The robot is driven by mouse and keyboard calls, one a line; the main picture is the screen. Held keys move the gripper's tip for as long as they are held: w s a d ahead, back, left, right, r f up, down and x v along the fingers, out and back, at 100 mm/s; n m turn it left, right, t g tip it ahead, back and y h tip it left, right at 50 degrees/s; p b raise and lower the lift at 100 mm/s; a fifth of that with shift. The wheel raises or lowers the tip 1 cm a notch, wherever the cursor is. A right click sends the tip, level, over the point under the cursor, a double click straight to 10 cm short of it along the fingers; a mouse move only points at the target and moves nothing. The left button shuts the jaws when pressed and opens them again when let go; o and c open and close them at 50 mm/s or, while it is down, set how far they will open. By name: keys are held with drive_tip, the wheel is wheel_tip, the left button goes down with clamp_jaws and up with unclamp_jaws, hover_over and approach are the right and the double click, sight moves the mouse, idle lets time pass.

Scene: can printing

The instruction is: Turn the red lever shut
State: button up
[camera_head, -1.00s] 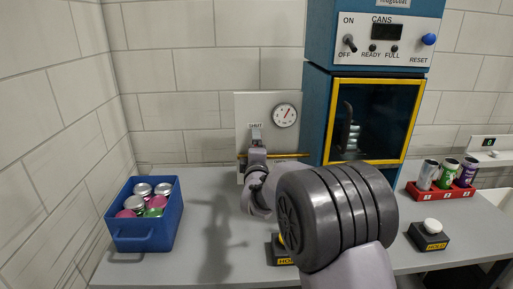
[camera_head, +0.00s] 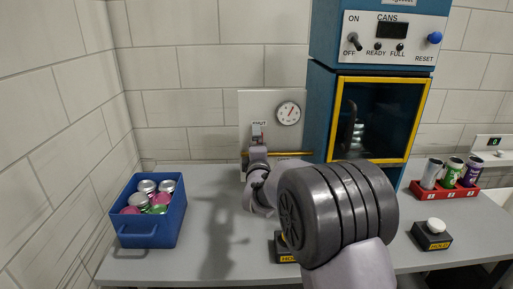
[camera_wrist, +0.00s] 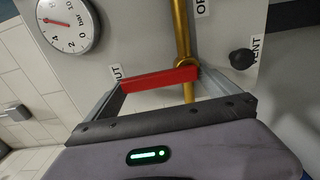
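The red lever (camera_wrist: 160,79) is mounted on a brass pipe (camera_wrist: 181,30) and lies across it, its free end toward the partly hidden SHUT label (camera_wrist: 116,72). In the head view, a bit of the lever (camera_head: 257,131) shows just below the SHUT label (camera_head: 259,122), pointing up from the level pipe (camera_head: 291,154). My gripper (camera_wrist: 165,90) is open, one finger near each end of the lever. I cannot tell whether a finger touches it. In the head view my gripper (camera_head: 257,141) is in front of the panel, and my arm hides part of the pipe.
A gauge (camera_head: 288,112) is on the panel right of the lever; a black VENT knob (camera_wrist: 243,59) shows in the wrist view. A blue crate of cans (camera_head: 152,236) stands left, the blue machine (camera_head: 320,110) right. The table between crate and arm is clear.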

drive_tip(key=s+p, duration=0.1)
drive_tip(key=s, duration=1.6)
drive_tip(key=shift+s, duration=0.25)
drive_tip(key=s+d+f+m+g, duration=0.1)
drive_tip(key=s+d+m+g, duration=0.1)
drive_tip(key=s+m+g, duration=0.2)
drive_tip(key=s+d+m+g+y, duration=0.1)
drive_tip(key=s+m+g, duration=0.3)
drive_tip(key=s+m, duration=0.7)
drive_tip(key=s+d+f+m+g+y, duration=0.1)
drive_tip(key=s+d+m+g, duration=0.2)
drive_tip(key=s+m, duration=0.4)
drive_tip(key=s+g, duration=0.1)
drive_tip(key=s, duration=0.8)
drive_tip(key=shift+s+d+f+m, duration=0.3)
drive_tip(key=shift+s, duration=0.05)
